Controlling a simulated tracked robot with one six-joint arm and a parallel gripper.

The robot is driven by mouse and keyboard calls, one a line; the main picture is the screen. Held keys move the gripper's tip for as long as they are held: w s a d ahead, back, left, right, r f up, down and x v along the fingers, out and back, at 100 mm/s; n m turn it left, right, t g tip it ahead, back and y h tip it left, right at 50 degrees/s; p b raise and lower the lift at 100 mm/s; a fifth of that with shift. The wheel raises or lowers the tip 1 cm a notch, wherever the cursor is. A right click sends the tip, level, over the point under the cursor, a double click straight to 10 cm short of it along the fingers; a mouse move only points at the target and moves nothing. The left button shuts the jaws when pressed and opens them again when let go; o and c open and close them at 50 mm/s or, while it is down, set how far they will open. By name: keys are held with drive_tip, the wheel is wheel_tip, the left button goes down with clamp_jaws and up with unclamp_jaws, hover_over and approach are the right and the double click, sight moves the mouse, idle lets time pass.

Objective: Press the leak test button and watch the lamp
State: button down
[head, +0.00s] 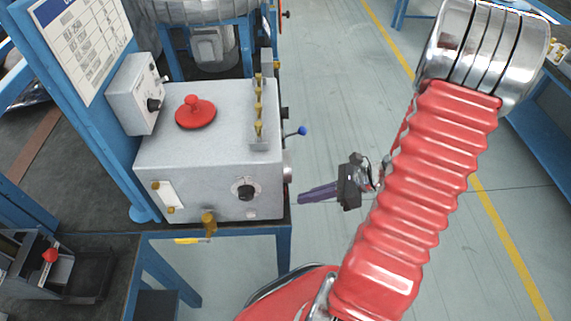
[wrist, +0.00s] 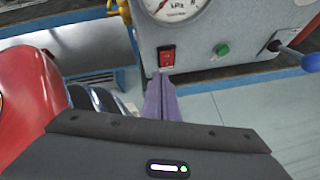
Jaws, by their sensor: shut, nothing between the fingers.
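A grey test box (head: 210,150) stands on the bench left of my gripper (head: 301,198). In the wrist view its side panel (wrist: 195,62) carries a red rocker switch (wrist: 167,57) in a black frame and a small green round button or lamp (wrist: 221,49) to its right. I cannot tell whether the green part is lit, or read a label naming the leak test button. My gripper (wrist: 160,78) is shut and empty, its purple fingers pointing at the panel just below the red switch. In the head view a small gap shows between fingertips and box.
A pressure gauge (wrist: 172,6) sits above the switch. A lever with a blue knob (wrist: 311,62) sticks out at right. Brass valves (head: 258,105) and a red knob (head: 195,113) stand on the box top. Open floor (head: 330,110) lies right of the box.

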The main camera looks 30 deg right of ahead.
drive_tip(key=w+d+f+m+t+h, duration=0.1)
drive_tip(key=w+d+m+t+h, duration=0.3)
drive_tip(key=w+d+m+t, duration=0.3)
drive_tip(key=d+m+t, duration=0.1)
drive_tip(key=d+m, duration=0.4)
drive_tip(key=m, duration=0.4)
drive_tip(key=shift+m, duration=0.4)
drive_tip(key=shift+a, duration=0.1)
drive_tip(key=w+a, duration=0.3)
drive_tip(key=a, duration=0.5)
drive_tip(key=shift+w, duration=0.35)
drive_tip(key=shift+w, duration=0.1)
idle(1.0)
drive_tip(key=shift+w+a, duration=0.15)
drive_tip(key=shift+a, duration=0.15)
